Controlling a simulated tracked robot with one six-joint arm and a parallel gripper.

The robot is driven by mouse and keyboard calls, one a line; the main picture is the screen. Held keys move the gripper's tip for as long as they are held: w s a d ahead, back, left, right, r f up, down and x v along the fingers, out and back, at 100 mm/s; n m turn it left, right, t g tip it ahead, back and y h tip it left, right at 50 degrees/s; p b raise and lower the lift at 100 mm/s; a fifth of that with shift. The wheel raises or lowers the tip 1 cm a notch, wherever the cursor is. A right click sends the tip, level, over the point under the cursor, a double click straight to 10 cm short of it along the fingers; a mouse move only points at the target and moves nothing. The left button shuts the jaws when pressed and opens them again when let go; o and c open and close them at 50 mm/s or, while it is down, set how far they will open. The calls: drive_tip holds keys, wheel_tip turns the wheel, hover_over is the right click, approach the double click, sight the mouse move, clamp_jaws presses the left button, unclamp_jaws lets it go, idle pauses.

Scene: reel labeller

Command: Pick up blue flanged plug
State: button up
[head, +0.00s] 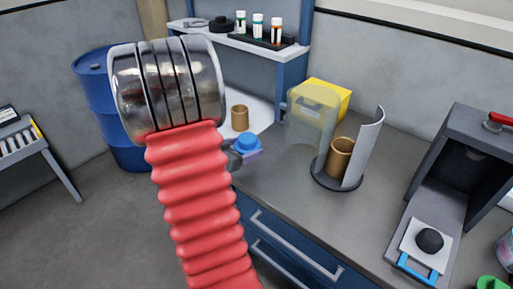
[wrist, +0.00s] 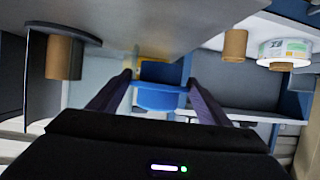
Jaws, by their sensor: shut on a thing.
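The blue flanged plug (head: 247,142) is between the jaws of my gripper (head: 237,154), in the air by the left front edge of the grey bench. In the wrist view, the blue plug (wrist: 160,97) sits between the two dark fingers (wrist: 158,82), which are shut on it. Its round top faces up in the head view. My red ribbed arm sleeve hides most of the gripper in the head view.
A brown reel core (head: 341,158) stands on a black disc beside a curved shield (head: 367,145). Behind are a clear guard and a yellow box (head: 330,96). Another brown core (head: 239,118) stands left. A press (head: 465,150) is at right. The front bench top is clear.

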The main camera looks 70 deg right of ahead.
drive_tip(key=w+a, duration=0.5)
drive_tip(key=w, duration=0.6)
drive_tip(key=shift+a, duration=0.3)
drive_tip(key=w+a+r+n+t+y, duration=0.1)
drive_tip(key=w+a+n+t, duration=0.35)
drive_tip(key=w, duration=0.35)
drive_tip(key=w+a+r+n+t, duration=0.2)
drive_tip(key=w+a+n+t, duration=0.15)
drive_tip(key=w+a, duration=0.4)
drive_tip(key=w+a+r+n+t+y, duration=0.1)
drive_tip(key=w+a+n+t, duration=0.3)
drive_tip(key=w, duration=0.6)
drive_tip(key=w+a+n+t+y, duration=0.2)
drive_tip(key=a+n+y, duration=0.1)
drive_tip(key=a, duration=0.7)
drive_tip(key=w+a+f+n+t+y, duration=0.1)
drive_tip(key=w+a+n+t+y, duration=0.1)
drive_tip(key=a, duration=0.8)
drive_tip(key=w+a+n+t+y, duration=0.1)
drive_tip(key=a+n+y, duration=0.4)
drive_tip(key=a, duration=0.5)
drive_tip(key=shift+w+f+t+y, duration=0.25)
drive_tip(key=shift+w+t+y, duration=0.15)
drive_tip(key=shift+t, duration=0.2)
